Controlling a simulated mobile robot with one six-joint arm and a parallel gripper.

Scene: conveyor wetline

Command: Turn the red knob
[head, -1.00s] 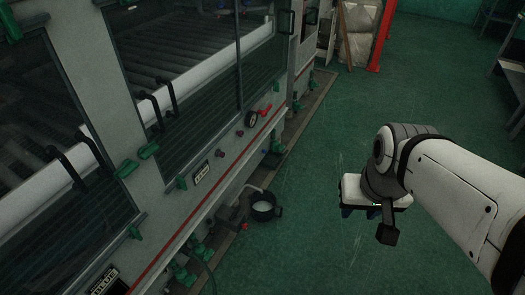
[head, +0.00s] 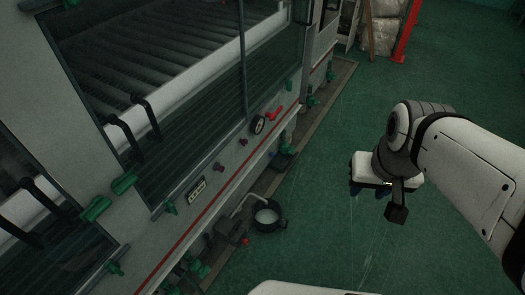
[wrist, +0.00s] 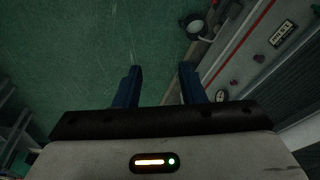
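Two small dark red knobs (head: 218,167) (head: 242,141) stick out of the grey machine's front panel, above a red stripe. A red lever-like handle (head: 276,112) sits farther along, beside a round gauge (head: 258,124). I cannot tell which of these is the task's red knob. The small knobs also show in the wrist view (wrist: 233,83) (wrist: 256,58), right of the fingers. My gripper (wrist: 161,72) is open and empty, its two blue fingers apart over the green floor. In the head view my gripper (head: 369,190) hangs well right of the panel, touching nothing.
A black bucket (head: 265,221) with pale liquid stands on the floor by the machine, under a pipe. A red valve (head: 245,242) is beside it. Green clamps (head: 124,183) jut from the machine's windows. The green floor (head: 325,185) between machine and arm is clear.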

